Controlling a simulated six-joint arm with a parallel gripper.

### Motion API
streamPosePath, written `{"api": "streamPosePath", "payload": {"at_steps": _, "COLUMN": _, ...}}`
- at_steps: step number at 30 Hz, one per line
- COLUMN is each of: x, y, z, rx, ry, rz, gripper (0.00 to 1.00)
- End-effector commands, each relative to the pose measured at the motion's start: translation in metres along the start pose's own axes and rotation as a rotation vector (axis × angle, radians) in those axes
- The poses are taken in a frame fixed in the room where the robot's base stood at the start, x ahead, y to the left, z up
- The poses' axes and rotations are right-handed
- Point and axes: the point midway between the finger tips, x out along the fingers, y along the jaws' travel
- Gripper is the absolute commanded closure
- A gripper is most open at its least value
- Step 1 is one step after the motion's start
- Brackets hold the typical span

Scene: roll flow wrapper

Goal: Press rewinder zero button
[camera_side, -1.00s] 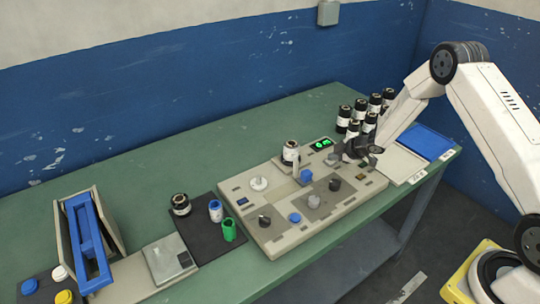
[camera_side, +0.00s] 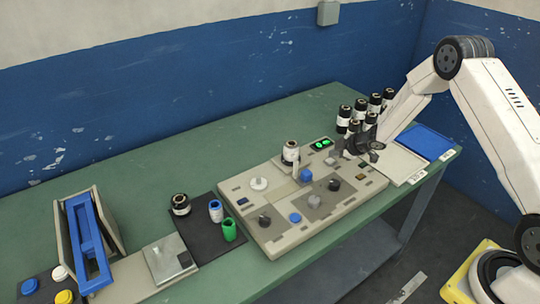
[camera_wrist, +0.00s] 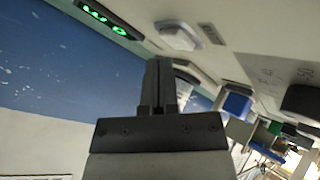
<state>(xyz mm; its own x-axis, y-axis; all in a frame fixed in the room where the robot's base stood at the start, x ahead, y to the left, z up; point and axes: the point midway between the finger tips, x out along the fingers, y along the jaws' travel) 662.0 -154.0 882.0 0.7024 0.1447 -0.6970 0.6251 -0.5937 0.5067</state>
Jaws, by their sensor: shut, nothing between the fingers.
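The rewinder panel (camera_side: 262,226) is a beige console on the green table. A green lit display (camera_side: 320,144) sits at its back edge and shows large in the wrist view (camera_wrist: 105,20). A small pale button (camera_side: 330,161) is in front of the display; in the wrist view a white raised button (camera_wrist: 178,35) lies beside the display, but I cannot read its label. My gripper (camera_side: 362,153) is over the panel's right end, close to this button. In the wrist view its dark fingers (camera_wrist: 166,70) are together and empty, pointing toward the panel, apparently apart from the button.
Several dark rolls (camera_side: 360,108) stand behind my gripper. A blue tray (camera_side: 425,141) is at right. Bare green table lies behind the panel.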

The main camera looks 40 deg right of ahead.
Motion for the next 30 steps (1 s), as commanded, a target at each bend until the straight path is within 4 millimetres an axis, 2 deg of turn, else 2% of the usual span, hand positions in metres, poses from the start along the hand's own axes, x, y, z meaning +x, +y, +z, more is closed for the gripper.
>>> {"api": "streamPosePath", "payload": {"at_steps": 14, "x": -0.002, "y": 0.002, "z": -0.002, "rx": -0.001, "ry": 0.0, "rz": 0.001, "gripper": 1.0}}
{"api": "streamPosePath", "payload": {"at_steps": 30, "x": -0.027, "y": 0.02, "z": -0.02, "rx": -0.002, "ry": 0.0, "rz": 0.002, "gripper": 1.0}}
